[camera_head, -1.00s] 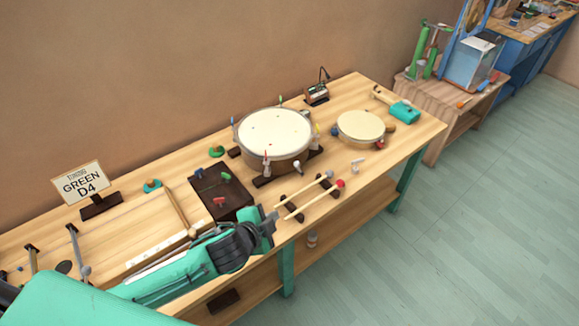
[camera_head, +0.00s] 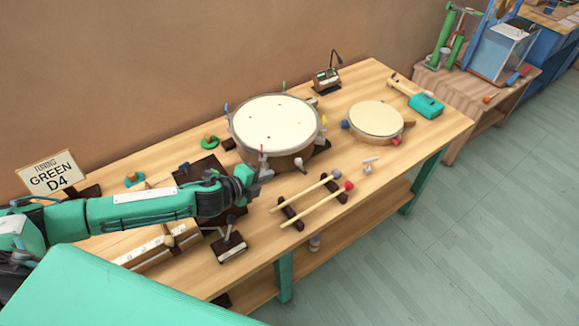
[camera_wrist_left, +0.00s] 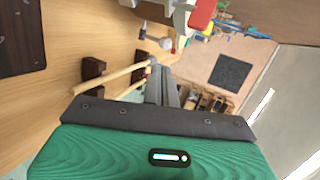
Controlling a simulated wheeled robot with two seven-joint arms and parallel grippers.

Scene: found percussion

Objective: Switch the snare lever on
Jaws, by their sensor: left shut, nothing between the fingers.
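The drum (camera_head: 275,125) with a pale head sits in a dark cradle on the bench, with coloured pegs around its rim. A small grey knob-like part (camera_head: 300,164) shows low on its near side; I cannot tell for sure whether it is the snare lever. My left gripper (camera_head: 264,173) is at the near left side of the drum, shut and empty. Whether it touches the drum is unclear. In the left wrist view its closed fingers (camera_wrist_left: 163,86) point past the mallets. My right gripper is not in view.
Two mallets (camera_head: 310,204) lie on dark rests right of my gripper. A small labelled stand (camera_head: 230,246) is near the front edge. The sign (camera_head: 52,176) reads GREEN D4.

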